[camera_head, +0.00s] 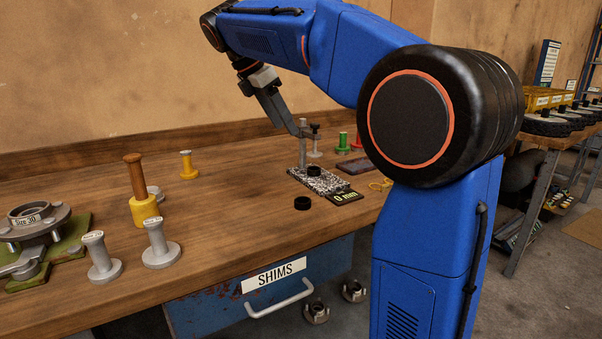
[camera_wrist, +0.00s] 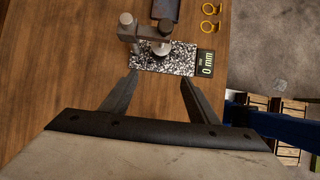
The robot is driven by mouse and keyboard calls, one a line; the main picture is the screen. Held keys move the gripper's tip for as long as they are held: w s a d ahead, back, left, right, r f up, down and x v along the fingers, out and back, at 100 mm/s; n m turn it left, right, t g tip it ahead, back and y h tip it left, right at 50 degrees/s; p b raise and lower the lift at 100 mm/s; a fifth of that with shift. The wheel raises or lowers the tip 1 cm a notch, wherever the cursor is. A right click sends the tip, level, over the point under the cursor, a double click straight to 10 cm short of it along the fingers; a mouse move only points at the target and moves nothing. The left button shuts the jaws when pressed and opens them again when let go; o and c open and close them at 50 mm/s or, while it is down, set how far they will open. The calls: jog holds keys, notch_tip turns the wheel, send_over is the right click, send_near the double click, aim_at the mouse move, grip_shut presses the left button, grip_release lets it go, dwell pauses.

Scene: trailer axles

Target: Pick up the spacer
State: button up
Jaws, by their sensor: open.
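A small black ring-shaped part (camera_head: 302,203), which looks like the spacer, lies flat on the wooden bench in front of the speckled plate (camera_head: 326,183). A second dark round part (camera_head: 314,171) sits on the plate under the gauge stand (camera_head: 303,150); I cannot tell for sure which is the spacer. My gripper (camera_head: 296,132) is open and empty, above the bench near the stand. In the wrist view my gripper (camera_wrist: 160,78) has its fingers spread just short of the plate (camera_wrist: 180,60), with bare wood between them. The ring on the bench does not show in the wrist view.
The display (camera_head: 344,198) beside the plate reads 0 mm. Yellow rings (camera_head: 381,184) and a dark flat case (camera_head: 358,165) lie to the right. Gauge plugs (camera_head: 160,245) and a hub on a green base (camera_head: 40,240) stand at left. The bench's front middle is clear.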

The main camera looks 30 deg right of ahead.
send_near(313, 168)
jog(key=f, duration=0.2)
jog(key=shift+d+r+x, duration=0.1)
jog(key=shift+d+x, duration=0.1)
jog(key=shift+x, duration=1.35)
jog(key=shift+d+r+x, duration=0.1)
jog(key=shift+d+x, duration=0.05)
jog(key=shift+x, duration=1.35)
jog(key=shift+s, duration=0.1)
jog(key=c, duration=1.2)
jog(key=shift+c, duration=0.2)
